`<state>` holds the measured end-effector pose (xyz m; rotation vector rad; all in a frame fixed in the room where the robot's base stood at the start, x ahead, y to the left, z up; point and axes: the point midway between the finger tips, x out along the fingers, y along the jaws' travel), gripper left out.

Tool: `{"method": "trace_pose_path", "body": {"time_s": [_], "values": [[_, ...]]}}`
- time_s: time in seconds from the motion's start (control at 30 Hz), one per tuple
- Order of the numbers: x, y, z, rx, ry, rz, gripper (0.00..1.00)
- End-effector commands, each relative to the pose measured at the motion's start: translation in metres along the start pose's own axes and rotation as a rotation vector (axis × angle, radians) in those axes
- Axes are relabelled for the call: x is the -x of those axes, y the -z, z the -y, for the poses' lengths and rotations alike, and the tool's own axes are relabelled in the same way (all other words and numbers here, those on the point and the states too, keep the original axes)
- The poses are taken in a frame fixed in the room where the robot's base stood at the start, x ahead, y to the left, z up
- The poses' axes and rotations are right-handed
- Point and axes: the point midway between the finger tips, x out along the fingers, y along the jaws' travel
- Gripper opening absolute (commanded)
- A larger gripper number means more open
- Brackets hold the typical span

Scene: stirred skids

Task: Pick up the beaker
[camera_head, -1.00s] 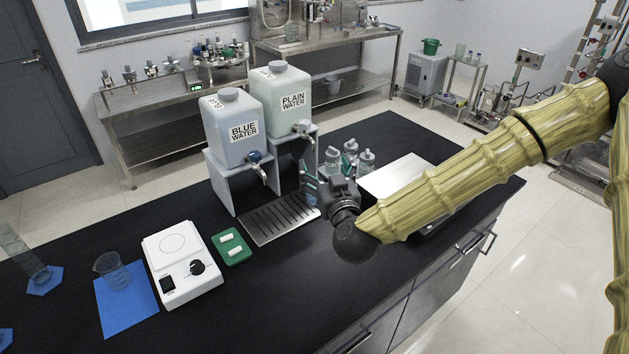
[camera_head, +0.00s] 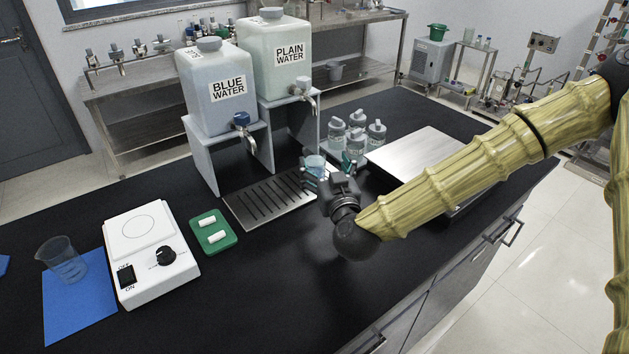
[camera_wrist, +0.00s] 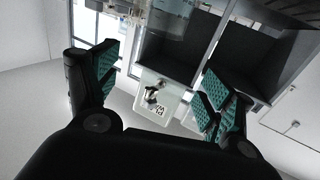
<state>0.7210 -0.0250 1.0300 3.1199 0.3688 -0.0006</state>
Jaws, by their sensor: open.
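A clear glass beaker (camera_head: 62,262) stands upright on a blue mat (camera_head: 80,305) at the left of the black bench. No object is clearly held, and the beaker on the mat is far to the gripper's left.
The blue water jug (camera_head: 215,100) and plain water jug (camera_head: 270,75) stand on raised stands behind the tray. A white stirrer (camera_head: 140,225) and green tray (camera_head: 210,243) lie left. Several bottles (camera_head: 355,142) and a silver plate (camera_head: 415,152) are right. The front bench middle is clear.

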Motion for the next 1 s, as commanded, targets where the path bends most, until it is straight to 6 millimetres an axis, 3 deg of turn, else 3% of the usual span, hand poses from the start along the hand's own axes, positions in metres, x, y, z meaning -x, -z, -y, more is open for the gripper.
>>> {"method": "trace_pose_path", "body": {"time_s": [0.03,0.23,0.43,0.73,1.0], "values": [[0.0,-0.018,0.0,0.0,0.0,0.0,0.82],[0.0,-0.035,0.0,0.0,0.0,-0.001,0.82],[-0.006,-0.038,0.0,0.0,0.0,-0.001,0.82],[-0.045,-0.037,0.0,-0.001,-0.001,-0.001,0.82],[-0.061,-0.036,-0.001,0.0,-0.001,0.0,0.82]]}}
